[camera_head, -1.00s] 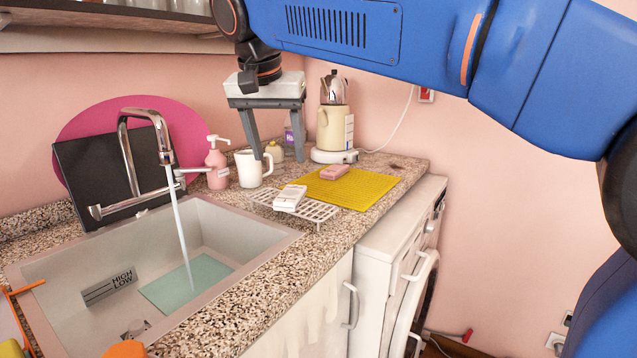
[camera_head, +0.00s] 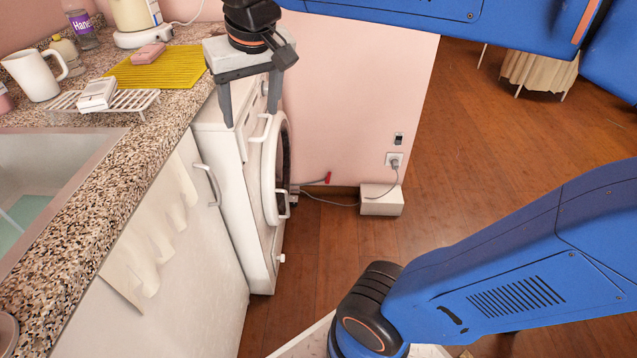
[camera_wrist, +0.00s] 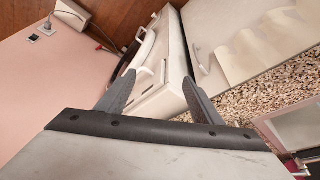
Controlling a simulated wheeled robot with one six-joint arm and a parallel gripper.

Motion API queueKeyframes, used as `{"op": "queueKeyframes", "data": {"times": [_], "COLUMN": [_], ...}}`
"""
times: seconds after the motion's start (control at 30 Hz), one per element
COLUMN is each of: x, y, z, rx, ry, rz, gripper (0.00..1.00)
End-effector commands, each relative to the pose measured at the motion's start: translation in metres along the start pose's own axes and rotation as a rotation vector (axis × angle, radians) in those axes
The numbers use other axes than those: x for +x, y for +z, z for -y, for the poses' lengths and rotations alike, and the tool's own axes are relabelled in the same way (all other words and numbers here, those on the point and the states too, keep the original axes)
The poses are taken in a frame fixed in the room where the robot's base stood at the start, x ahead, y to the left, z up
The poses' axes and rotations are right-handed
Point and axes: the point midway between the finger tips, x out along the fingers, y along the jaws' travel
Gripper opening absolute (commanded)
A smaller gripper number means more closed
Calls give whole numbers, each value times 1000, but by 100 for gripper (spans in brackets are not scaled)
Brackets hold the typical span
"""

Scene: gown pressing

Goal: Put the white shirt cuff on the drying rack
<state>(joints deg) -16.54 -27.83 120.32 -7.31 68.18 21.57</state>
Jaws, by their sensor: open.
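A small folded white piece (camera_head: 97,93), which looks like the white shirt cuff, lies on the white wire drying rack (camera_head: 140,101). The rack sits on the speckled counter beside the sink. My gripper (camera_head: 250,118) is open and empty, well to the right of the rack, in front of the washing machine as seen in the head view. In the wrist view my gripper (camera_wrist: 159,77) has its fingers spread with nothing between them. The rack and cuff do not show in the wrist view.
A yellow mat (camera_head: 185,66) with a pink block (camera_head: 149,53) lies behind the rack. A white mug (camera_head: 33,75) stands at its left. The sink (camera_head: 50,150) is in front. The white washing machine (camera_head: 240,170) stands at the counter's end; wooden floor (camera_head: 480,140) is open to the right.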

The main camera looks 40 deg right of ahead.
Motion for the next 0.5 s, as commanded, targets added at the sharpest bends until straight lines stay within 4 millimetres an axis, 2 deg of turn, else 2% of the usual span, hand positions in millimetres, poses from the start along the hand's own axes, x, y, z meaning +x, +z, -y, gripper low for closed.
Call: {"op": "queueKeyframes", "data": {"times": [0.03,0.1,0.3,0.4,0.5], "x": [11,27,73,89,99], "y": [21,48,118,142,156], "z": [-16,-32,-64,-72,-76], "rx": [1,-11,-40,-50,-56], "ry": [-2,-8,-18,-20,-20], "rz": [-3,-11,-35,-45,-52], "gripper": [60,60,60,60,60]}}
